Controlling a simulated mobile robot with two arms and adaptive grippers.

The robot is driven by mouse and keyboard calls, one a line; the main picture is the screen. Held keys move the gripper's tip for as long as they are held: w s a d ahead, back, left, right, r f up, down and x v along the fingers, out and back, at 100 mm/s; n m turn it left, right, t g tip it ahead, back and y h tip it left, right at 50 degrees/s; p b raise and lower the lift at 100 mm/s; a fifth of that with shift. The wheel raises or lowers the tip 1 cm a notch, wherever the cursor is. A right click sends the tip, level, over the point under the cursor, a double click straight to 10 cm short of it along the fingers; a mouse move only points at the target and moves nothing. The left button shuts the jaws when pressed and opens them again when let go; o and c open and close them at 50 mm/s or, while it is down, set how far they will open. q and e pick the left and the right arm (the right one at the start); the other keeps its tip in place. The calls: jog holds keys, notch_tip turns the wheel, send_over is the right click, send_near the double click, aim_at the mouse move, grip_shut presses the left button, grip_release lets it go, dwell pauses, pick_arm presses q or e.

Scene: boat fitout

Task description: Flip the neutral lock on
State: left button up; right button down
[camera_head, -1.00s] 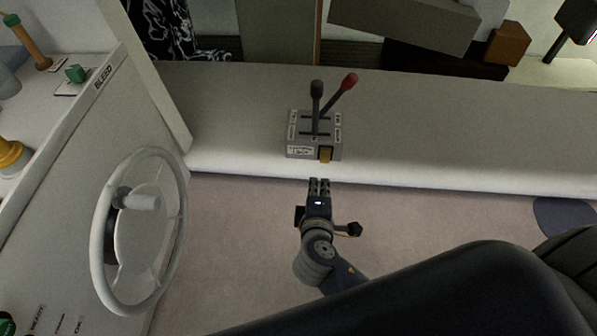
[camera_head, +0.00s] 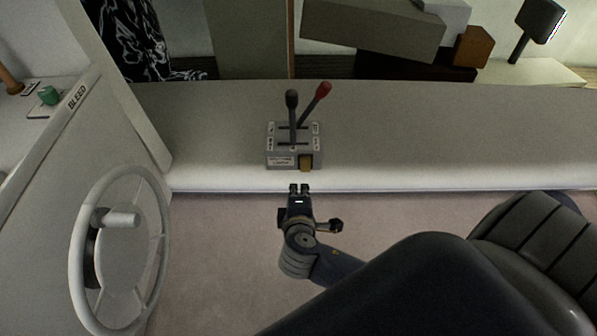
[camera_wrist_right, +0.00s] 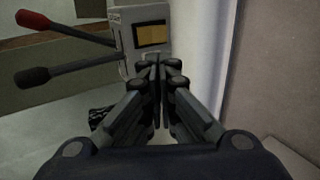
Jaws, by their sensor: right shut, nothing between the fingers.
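The grey control box (camera_head: 293,144) sits on the white ledge, with a black-knobbed lever (camera_head: 292,105) and a red-knobbed lever (camera_head: 315,102) standing up from it. The neutral lock, a yellow-brown tab (camera_head: 306,162), is on the box's near face, at its right side. It also shows in the right wrist view (camera_wrist_right: 151,35) as a yellow-brown rectangle beyond my fingers. My right gripper (camera_head: 299,187) is shut and empty, just short of the box and slightly left of the tab. In the wrist view its fingertips (camera_wrist_right: 159,65) are together near the tab; contact cannot be told. My left gripper is out of view.
A white steering wheel (camera_head: 121,250) stands on the panel at left. A dark padded seat (camera_head: 535,250) is at lower right. The ledge (camera_head: 430,135) is clear right of the box. Boxes (camera_head: 375,28) lie beyond it.

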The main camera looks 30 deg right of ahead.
send_near(305, 164)
jog(key=w+a+f, duration=0.1)
jog(key=w+f, duration=0.1)
jog(key=shift+p+x, duration=0.35)
jog(key=shift+x, duration=2.25)
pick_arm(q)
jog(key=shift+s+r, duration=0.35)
pick_arm(e)
jog(key=shift+s+f, duration=0.1)
